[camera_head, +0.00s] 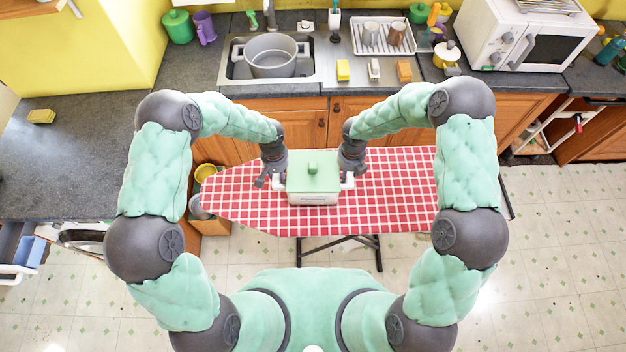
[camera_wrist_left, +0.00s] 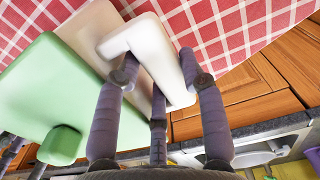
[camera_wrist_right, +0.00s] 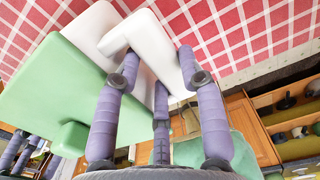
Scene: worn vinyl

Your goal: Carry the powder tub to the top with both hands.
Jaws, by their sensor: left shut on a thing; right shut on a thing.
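The powder tub (camera_head: 313,197) is a white box with a green lid and a green knob, over the red checked ironing board (camera_head: 400,190). I cannot tell whether it touches the board. My left gripper (camera_head: 268,177) is shut on the tub's left white handle, which shows between its fingers in the left wrist view (camera_wrist_left: 155,60). My right gripper (camera_head: 350,178) is shut on the right white handle, seen in the right wrist view (camera_wrist_right: 155,60). The green lid fills the left of both wrist views (camera_wrist_left: 50,90). The tub looks level.
Behind the board is a dark counter (camera_head: 290,88) with a sink holding a grey pot (camera_head: 272,58), a dish rack (camera_head: 384,38), a yellow sponge (camera_head: 343,70) and a white microwave (camera_head: 515,40). Another counter (camera_head: 70,160) runs along the left.

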